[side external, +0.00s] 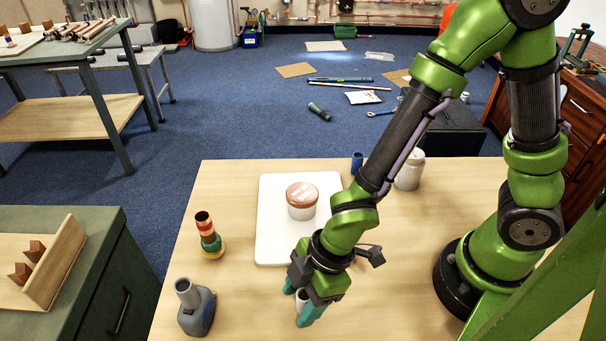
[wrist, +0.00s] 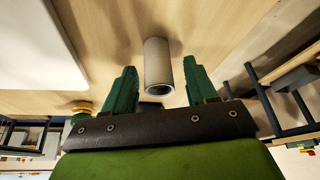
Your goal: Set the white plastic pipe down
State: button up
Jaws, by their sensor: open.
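The white plastic pipe (wrist: 157,62) is a short, pale tube with its open end towards the wrist camera. Its far end appears to meet the wooden table top, where a shadow lies beside it. In the side view the pipe (side external: 301,298) shows only in part, between my fingers near the table's front. My gripper (side external: 304,310) points down with its green fingers apart. In the wrist view the fingers of my gripper (wrist: 160,78) stand on either side of the pipe, with a visible gap on each side.
A white board (side external: 273,240) holds a copper-lidded tub (side external: 301,205). A stack of ringed fittings (side external: 209,236) and a grey-blue bottle (side external: 196,308) stand to the left. A blue cup (side external: 357,162) and a white jar (side external: 409,172) stand behind. Bare table (side external: 390,300) lies right of my gripper.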

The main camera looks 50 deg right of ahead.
aim_at(302, 296)
jog(key=shift+v, duration=2.5)
jog(key=w+d+r+m+t+h, duration=0.2)
jog(key=w+d+m, duration=0.2)
jog(key=d, duration=0.3)
jog(key=s+d+r+m+t, duration=0.1)
jog(key=d+r+m+t, duration=0.2)
jog(key=d+r+m, duration=1)
notch_tip(302, 296, up, 3)
jog(key=shift+d+r+m, duration=0.15)
jog(key=shift+d+m, duration=0.15)
jog(key=shift+d, duration=0.15)
